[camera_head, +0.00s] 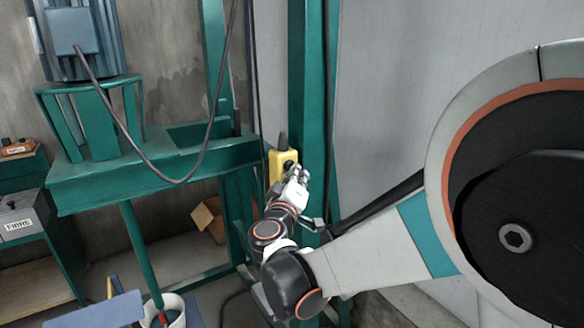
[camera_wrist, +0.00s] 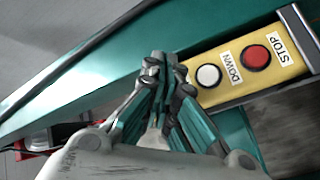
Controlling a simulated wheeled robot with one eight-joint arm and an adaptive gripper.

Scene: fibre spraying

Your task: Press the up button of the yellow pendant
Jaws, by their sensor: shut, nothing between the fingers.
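The yellow pendant (camera_head: 276,168) hangs in front of a green post in the head view. In the wrist view the pendant (camera_wrist: 288,72) lies tilted at the upper right. It shows a white button (camera_wrist: 208,75) labelled DOWN and a red button (camera_wrist: 256,57) labelled STOP. No up button shows; the part of the pendant beyond the DOWN button is hidden behind my fingers. My gripper (camera_wrist: 164,68) is shut and empty, with its fingertips just left of the DOWN button. In the head view my gripper (camera_head: 294,172) is right at the pendant's front; I cannot tell whether it touches.
A green post (camera_head: 307,90) stands behind the pendant. A green machine frame (camera_head: 150,175) with a motor (camera_head: 75,40) and a hanging cable is on the left. A white bucket (camera_head: 172,312) stands on the floor. A grey wall is at the right.

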